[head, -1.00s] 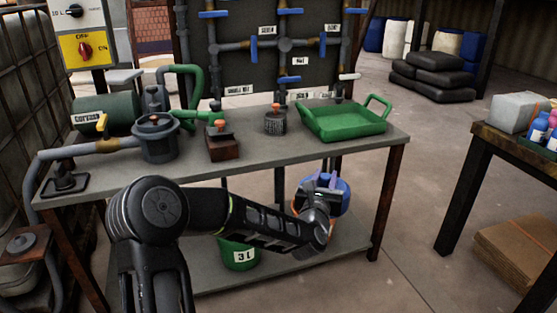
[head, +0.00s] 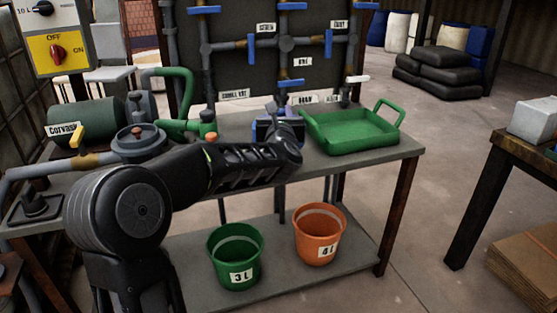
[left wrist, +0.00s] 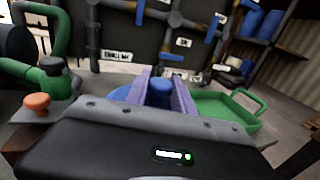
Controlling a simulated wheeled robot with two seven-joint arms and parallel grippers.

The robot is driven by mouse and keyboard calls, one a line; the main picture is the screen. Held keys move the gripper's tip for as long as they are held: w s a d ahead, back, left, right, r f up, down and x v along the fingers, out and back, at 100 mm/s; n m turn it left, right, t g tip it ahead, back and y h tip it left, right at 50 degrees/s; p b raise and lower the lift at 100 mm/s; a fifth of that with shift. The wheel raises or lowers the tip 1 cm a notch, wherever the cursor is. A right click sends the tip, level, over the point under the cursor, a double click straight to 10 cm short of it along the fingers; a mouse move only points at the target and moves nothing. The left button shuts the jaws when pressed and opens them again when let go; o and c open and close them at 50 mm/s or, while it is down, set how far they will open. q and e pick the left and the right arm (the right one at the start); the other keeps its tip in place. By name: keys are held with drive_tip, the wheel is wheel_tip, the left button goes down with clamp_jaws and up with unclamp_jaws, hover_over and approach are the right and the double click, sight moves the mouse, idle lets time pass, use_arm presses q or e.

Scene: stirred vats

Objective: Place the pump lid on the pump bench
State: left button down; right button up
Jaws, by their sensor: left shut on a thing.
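The pump lid (left wrist: 128,94) is a blue disc with a round blue knob (left wrist: 160,88), seen in the left wrist view. My left gripper (left wrist: 159,92) is shut on the knob, with a purple finger on each side. In the head view my left gripper (head: 272,124) is over the back middle of the pump bench (head: 345,168), left of the green tray. My arm hides most of the lid there, so I cannot tell whether it touches the bench top. The pump (head: 88,122), green and labelled, stands at the bench's left end. My right gripper is not in view.
A green tray (head: 350,143) with raised handles takes the bench's right part. A green bucket (head: 236,268) and an orange bucket (head: 319,245) stand on the lower shelf. Pipes and blue-handled valves (head: 290,45) rise behind. Another table (head: 515,150) stands at right.

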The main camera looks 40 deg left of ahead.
use_arm(q)
drive_tip(key=shift+w+a, duration=0.25)
drive_tip(key=shift+w, duration=0.1)
drive_tip(key=shift+s+d+r, duration=0.1)
drive_tip(key=shift+f+b, duration=0.7)
drive_tip(key=shift+f, duration=1.8)
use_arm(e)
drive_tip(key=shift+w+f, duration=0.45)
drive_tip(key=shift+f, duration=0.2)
use_arm(q)
drive_tip(key=shift+f+b, duration=0.65)
drive_tip(key=shift+f, duration=1.9)
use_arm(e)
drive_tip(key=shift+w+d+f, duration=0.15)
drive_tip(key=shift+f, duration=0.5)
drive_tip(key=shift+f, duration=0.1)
use_arm(q)
drive_tip(key=c, duration=1.1)
unclamp_jaws()
